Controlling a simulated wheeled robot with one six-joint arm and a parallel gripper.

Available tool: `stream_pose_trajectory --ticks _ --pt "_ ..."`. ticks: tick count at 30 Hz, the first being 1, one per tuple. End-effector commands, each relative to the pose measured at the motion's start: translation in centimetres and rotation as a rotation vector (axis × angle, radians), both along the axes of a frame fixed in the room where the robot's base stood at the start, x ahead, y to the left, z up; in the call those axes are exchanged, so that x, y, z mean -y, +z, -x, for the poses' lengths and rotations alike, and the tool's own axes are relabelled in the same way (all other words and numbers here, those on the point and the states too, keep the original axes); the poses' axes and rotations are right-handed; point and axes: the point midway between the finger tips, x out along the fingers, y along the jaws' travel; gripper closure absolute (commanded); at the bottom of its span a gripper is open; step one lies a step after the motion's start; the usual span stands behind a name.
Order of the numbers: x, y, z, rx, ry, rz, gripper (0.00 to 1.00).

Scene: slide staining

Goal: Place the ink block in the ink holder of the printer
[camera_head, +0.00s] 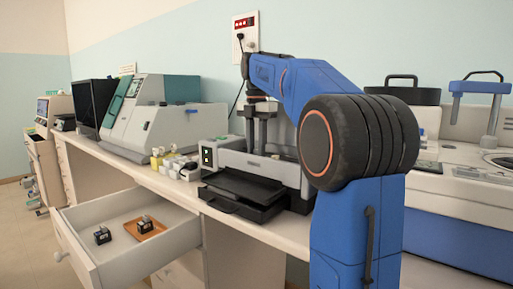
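Two small dark blocks that look like ink blocks lie in the open drawer. One ink block (102,236) sits on the bare drawer floor, and the other ink block (145,224) sits on a small orange-brown tray (157,231). The printer appears to be the grey and white machine (284,171) on the counter, with a black tray (239,189) at its front. I cannot make out its ink holder. My blue arm reaches over the printer, with its end near the printer's upright posts. My gripper's fingers cannot be made out, and I see no block held there.
The open white drawer (181,241) juts out below the counter (130,170). Several small pale items (170,160) stand left of the printer. A grey and teal machine (160,115) stands farther left, and a white and blue machine (470,225) stands at the right.

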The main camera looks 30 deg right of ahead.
Motion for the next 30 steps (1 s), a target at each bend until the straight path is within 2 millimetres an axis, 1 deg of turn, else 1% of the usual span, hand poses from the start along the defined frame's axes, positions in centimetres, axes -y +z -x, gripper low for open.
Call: stream_pose_trajectory --ticks 3,4,13,16,20,27,30 --pt "0.0 -0.3 0.0 -0.001 0.0 0.0 0.96" --pt "0.0 -0.3 0.0 0.0 0.0 0.0 0.67" --pt "0.0 -0.2 0.0 0.0 0.0 0.0 0.66" --pt "0.0 0.3 0.0 0.001 0.0 0.0 0.66" --pt "0.0 1.8 -0.1 0.002 0.0 0.0 0.66" --pt "0.0 5.5 -0.1 0.001 0.0 0.001 0.66" --pt "0.0 6.6 -0.1 0.0 0.0 0.0 0.66"
